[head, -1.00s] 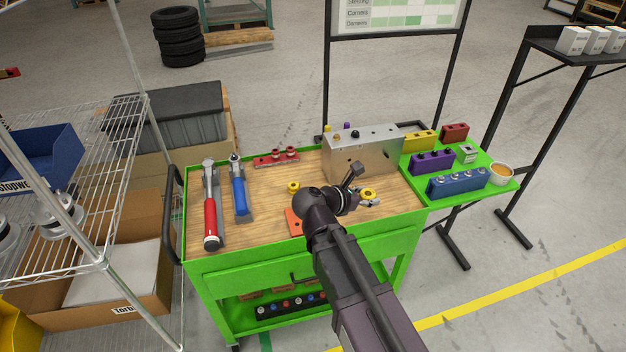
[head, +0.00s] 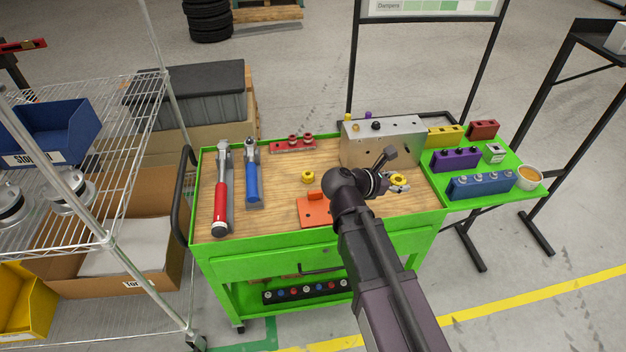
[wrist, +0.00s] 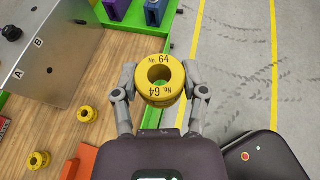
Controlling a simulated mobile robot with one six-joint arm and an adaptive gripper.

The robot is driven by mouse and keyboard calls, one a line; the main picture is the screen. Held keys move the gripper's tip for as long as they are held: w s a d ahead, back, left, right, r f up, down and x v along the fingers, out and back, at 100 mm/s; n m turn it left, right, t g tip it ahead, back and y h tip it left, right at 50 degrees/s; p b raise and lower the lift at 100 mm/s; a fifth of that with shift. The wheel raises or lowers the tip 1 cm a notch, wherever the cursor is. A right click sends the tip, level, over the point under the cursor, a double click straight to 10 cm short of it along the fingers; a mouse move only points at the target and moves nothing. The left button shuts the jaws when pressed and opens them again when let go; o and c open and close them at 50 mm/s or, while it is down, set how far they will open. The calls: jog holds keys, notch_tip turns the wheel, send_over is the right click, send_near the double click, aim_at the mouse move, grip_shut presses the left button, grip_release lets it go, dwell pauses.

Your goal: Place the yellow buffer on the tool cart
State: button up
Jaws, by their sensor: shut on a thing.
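My gripper (wrist: 163,88) is shut on a yellow ring-shaped buffer (wrist: 160,72) marked "No 64", with one finger on each side of it. The held buffer also shows in the head view (head: 399,179), past my wrist, over the right part of the tool cart (head: 262,266). In the wrist view it is in front of the green cart edge and the floor. Its height above the cart is hard to tell. Two more yellow buffers stand on the wooden top in the wrist view, one at the middle left (wrist: 88,113) and one lower (wrist: 39,160).
A metal block (head: 365,147) stands at the back of the top. Red (head: 221,200) and blue (head: 252,185) tools lie left, near an orange plate (head: 313,212). The green side shelf holds coloured blocks (head: 482,184) and a cup (head: 529,178). Wood between tools and plate is clear.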

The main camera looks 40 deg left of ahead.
jog(key=w+d+f+b, duration=0.1)
jog(key=d+f+b, duration=0.1)
jog(key=f+b, duration=0.6)
jog(key=w+d+f+n+y+b, duration=0.1)
jog(key=d+f+b, duration=0.2)
jog(key=f+b, duration=0.5)
jog(key=shift+f+t, duration=0.15)
jog(key=shift+t, duration=0.25)
jog(key=shift+w+a, duration=0.1)
jog(key=shift+w, duration=0.05)
jog(key=b, duration=0.2)
send_over(396, 200)
jog(key=shift+w+f, duration=0.15)
jog(key=shift+f, duration=0.6)
jog(key=shift+f+b, duration=1.65)
jog(key=shift+f, duration=0.15)
jog(key=shift+f, duration=0.1)
jog(key=o, duration=1.1)
jog(key=shift+r, duration=0.2)
